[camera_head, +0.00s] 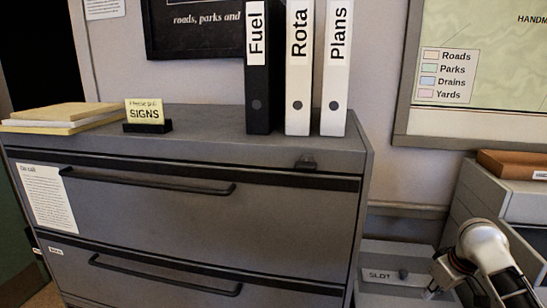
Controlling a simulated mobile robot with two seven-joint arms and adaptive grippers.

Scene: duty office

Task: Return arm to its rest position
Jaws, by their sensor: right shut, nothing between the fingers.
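My right arm (485,245) shows in the lower right corner, with a white rounded link and dark parts. My right gripper (441,275) is small and dark at its left side, in front of the grey unit marked SLOT (385,276). It is shut and holds nothing. I cannot tell whether it touches the unit. My left gripper and left arm are not in view.
A grey filing cabinet (200,228) has its drawers shut. On it stand Fuel (259,115), Rota (298,100) and Plans (337,95) binders, a SIGNS card (145,111) and stacked folders (62,113). A grey drawer unit (482,196) bears a brown tray (510,162).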

